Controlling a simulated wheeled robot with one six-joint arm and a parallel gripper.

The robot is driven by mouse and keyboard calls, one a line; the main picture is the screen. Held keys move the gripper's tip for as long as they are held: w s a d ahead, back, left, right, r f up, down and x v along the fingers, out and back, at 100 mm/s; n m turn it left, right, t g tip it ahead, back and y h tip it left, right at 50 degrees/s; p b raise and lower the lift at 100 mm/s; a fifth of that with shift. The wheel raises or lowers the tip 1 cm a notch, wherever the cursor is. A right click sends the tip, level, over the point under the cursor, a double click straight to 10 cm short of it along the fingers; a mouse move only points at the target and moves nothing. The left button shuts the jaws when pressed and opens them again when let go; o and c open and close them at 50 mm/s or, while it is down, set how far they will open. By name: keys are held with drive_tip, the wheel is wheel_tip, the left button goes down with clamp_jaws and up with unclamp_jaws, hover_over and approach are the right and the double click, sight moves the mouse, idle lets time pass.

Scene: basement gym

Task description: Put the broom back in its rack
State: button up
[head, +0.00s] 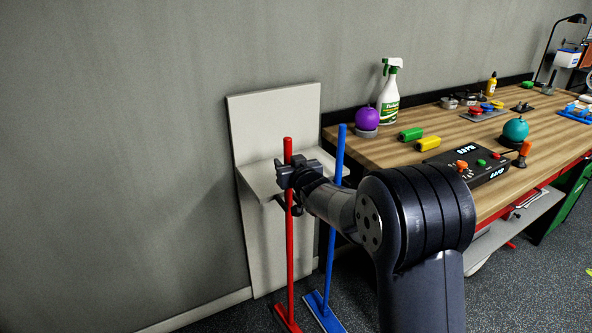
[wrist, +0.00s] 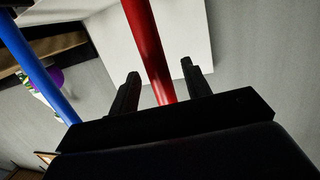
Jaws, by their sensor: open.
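A red long-handled tool (head: 290,255) stands nearly upright at the pale rack (head: 275,115), a tall panel with a small shelf. A blue long-handled tool (head: 333,220) with a flat foot stands to its right, leaning slightly. Which one is the broom is not clear; the red one's foot is partly cut off by the picture edge. My gripper (head: 284,174) is at the upper part of the red handle. In the wrist view, the open fingers of my gripper (wrist: 158,76) stand either side of the red handle (wrist: 146,40), with gaps showing. My gripper hides where the handle meets the shelf.
The blue handle (wrist: 35,65) is close on the left in the wrist view. A wooden workbench (head: 380,155) stands right of the rack, with a spray bottle (head: 389,95), a purple ball (head: 368,119) and a control box (head: 480,165). Open wall lies left.

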drive_tip(key=v, duration=0.9)
drive_tip(key=shift+s, duration=0.35)
drive_tip(key=shift+d, duration=0.15)
drive_tip(key=x, duration=1)
drive_tip(key=shift+w+r, duration=0.1)
drive_tip(key=shift+w, duration=0.2)
drive_tip(key=shift+w+r+p, duration=0.15)
drive_tip(key=shift+r+p, duration=0.05)
drive_tip(key=shift+p, duration=0.1)
drive_tip(key=shift+r, duration=0.2)
drive_tip(key=shift+f, duration=0.1)
